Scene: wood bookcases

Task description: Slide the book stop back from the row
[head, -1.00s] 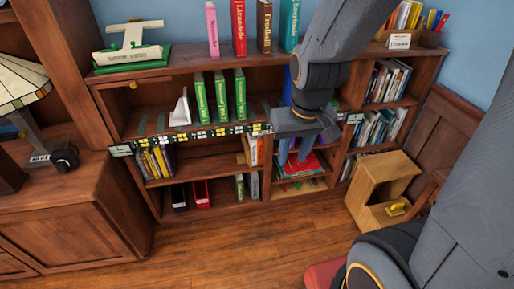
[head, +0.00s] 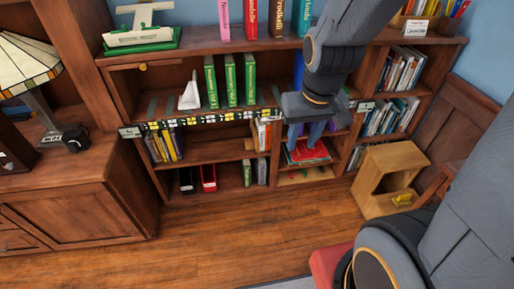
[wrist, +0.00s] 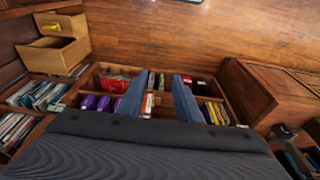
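The book stop, which I take to be the white upright wedge (head: 189,92), stands on the upper shelf at the left of a row of green books (head: 230,82). A gap separates it from the nearest green book. My gripper (head: 309,132) is to the right of this row, in front of the bookcase, pointing down and empty. In the wrist view its two blue-grey fingers (wrist: 158,98) are spread apart with nothing held between them. I cannot make out the book stop in the wrist view.
A patterned strip (head: 210,119) runs along the shelf's front edge. A green-based white scale (head: 140,36) and taller books (head: 250,18) stand on top. The floor (head: 200,232) in front is clear.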

